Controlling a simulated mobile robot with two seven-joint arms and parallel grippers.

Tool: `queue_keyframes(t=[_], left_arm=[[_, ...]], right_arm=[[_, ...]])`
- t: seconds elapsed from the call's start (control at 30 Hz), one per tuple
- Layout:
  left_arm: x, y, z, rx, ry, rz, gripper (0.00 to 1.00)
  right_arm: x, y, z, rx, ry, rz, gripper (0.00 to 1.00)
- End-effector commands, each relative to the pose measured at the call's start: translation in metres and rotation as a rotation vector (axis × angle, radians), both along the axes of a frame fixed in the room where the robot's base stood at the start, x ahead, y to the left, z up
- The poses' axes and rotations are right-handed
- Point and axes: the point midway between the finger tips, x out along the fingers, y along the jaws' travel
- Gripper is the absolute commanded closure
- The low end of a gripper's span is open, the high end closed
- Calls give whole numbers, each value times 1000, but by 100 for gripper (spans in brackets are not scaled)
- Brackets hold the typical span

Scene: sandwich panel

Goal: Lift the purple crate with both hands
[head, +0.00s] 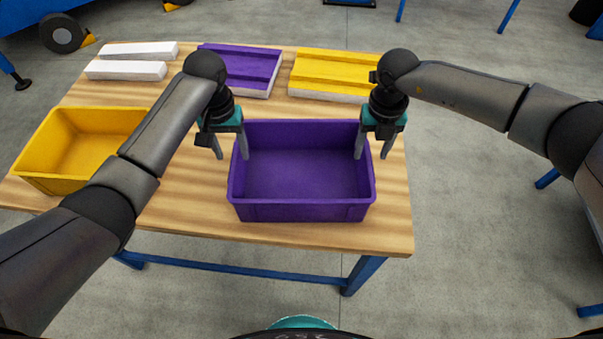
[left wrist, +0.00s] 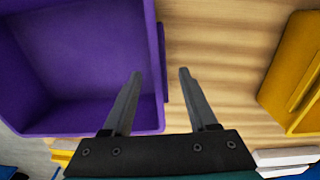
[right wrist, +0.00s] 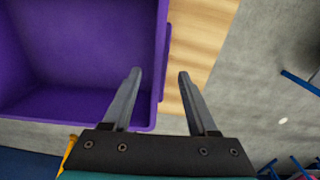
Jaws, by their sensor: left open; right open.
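The empty purple crate (head: 302,211) stands upright near the front edge of the wooden table. My left gripper (head: 230,155) is open at its left wall, one finger over the inside and one outside. In the left wrist view the crate (left wrist: 85,60) lies to the left and its side wall runs between the open fingers (left wrist: 160,75). My right gripper (head: 372,155) is open at the right wall in the same way. The right wrist view shows the crate wall (right wrist: 160,50) between the open fingers (right wrist: 160,75). Contact with the wall cannot be told.
A yellow crate (head: 35,165) stands at the table's left, partly behind my left arm. Behind are a purple-topped panel (head: 245,62), a yellow-topped panel (head: 335,70) and white slabs (head: 125,70). The wooden table (head: 200,215) has bare room between the crates.

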Motion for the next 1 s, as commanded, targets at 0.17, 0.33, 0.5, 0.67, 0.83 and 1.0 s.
queue_keyframes(t=[0.17, 0.33, 0.5, 0.67, 0.83, 1.0], left_arm=[[0, 0, -22, 0, 2, -1, 41], [0, 0, -30, 0, 0, -1, 41], [0, 0, -31, 0, 0, -1, 41], [0, 0, -31, 0, 0, -1, 47], [0, 0, -31, 0, 0, -1, 66], [0, 0, -30, 0, -1, -1, 85]], right_arm=[[0, 0, -22, -1, 1, 0, 41], [0, 0, -30, -1, -1, 0, 41], [0, 0, -31, -1, -1, 0, 41], [0, 0, -31, -1, -1, 0, 47], [0, 0, -31, 0, -1, 0, 66], [0, 0, -31, 0, -1, 0, 85]])
